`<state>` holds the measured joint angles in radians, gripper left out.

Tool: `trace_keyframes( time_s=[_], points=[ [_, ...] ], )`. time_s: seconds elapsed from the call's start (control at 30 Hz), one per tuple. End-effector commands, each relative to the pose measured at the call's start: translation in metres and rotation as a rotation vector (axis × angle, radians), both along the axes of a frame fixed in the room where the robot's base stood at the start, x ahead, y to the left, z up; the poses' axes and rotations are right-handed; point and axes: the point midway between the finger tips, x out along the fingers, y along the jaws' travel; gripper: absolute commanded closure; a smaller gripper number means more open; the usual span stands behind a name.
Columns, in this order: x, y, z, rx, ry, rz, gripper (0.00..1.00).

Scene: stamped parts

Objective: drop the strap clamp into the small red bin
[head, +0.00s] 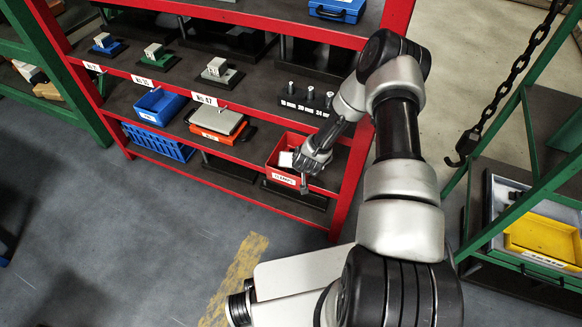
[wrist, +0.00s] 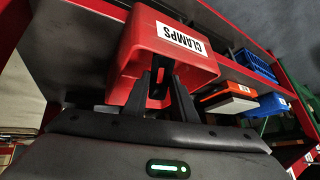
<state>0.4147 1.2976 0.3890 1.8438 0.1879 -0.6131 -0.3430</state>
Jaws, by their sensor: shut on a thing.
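The small red bin (head: 284,174) stands on the lower shelf of the red rack, with a "CLAMPS" label on its front. It also shows large in the wrist view (wrist: 190,70). My gripper (head: 305,171) is at the bin's front right side. In the wrist view its two fingers (wrist: 160,90) are close together in front of the bin. A small dark piece, which looks like the strap clamp (wrist: 158,82), is held between the fingertips. Its shape is mostly hidden, and I cannot tell whether it touches the bin. A whitish thing (head: 285,159) shows inside the bin.
A blue bin (head: 160,106) and an orange case with a grey top (head: 217,123) stand further left on the rack. Black peg blocks (head: 305,105) are on the shelf above the red bin. A hook on a chain (head: 467,145) hangs to the right of my arm.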

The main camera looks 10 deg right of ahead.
Motion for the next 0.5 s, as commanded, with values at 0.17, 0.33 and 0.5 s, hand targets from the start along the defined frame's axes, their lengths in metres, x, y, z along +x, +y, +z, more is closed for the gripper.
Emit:
trace_keyframes(
  time_s=[0.17,0.33,0.5],
  points=[
    [0.004,0.002,-0.014,0.000,-0.002,0.000,1.00],
    [0.013,0.005,-0.019,-0.034,0.054,0.007,1.00],
    [0.016,0.008,-0.018,-0.079,0.167,0.009,1.00]
  ],
)
